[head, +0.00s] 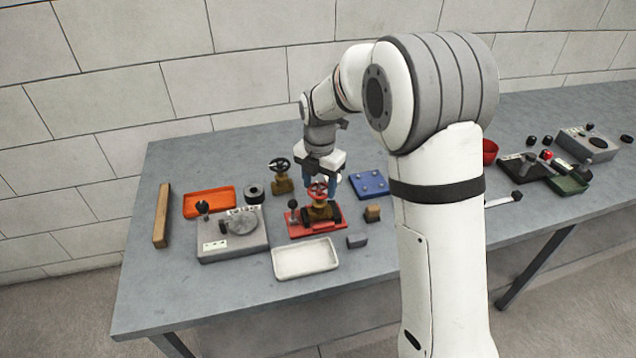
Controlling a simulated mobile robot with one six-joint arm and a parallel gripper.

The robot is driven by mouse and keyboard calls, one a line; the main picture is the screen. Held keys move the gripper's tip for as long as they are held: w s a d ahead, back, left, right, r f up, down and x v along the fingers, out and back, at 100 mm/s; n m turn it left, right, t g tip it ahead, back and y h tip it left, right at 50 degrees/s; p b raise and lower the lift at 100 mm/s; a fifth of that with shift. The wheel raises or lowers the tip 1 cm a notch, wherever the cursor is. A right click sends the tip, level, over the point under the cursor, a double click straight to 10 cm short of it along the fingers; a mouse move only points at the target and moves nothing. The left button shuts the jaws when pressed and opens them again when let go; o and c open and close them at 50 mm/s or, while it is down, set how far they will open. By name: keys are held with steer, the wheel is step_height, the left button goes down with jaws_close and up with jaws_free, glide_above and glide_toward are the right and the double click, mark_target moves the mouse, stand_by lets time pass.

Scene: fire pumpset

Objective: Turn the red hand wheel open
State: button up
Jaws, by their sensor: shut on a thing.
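The red hand wheel (317,190) sits on top of a brass valve (321,211), which is mounted on a red base plate (301,231) on the grey table. My gripper (320,182) reaches down from above. Its blue fingers are at the wheel, one on each side, and are shut on it. The fingers hide part of the rim, so the exact contact cannot be seen. A small black-knobbed lever (293,205) stands on the same base, just left of the valve.
A second valve with a black wheel (279,165) stands behind left. A grey box with a dial (232,243), an orange tray (209,204), a white tray (304,261) and a blue plate (369,184) surround the base. Free table (170,295) lies at front left.

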stand_by(0.4)
steer(key=o, duration=1)
steer(key=shift+r, duration=3.9)
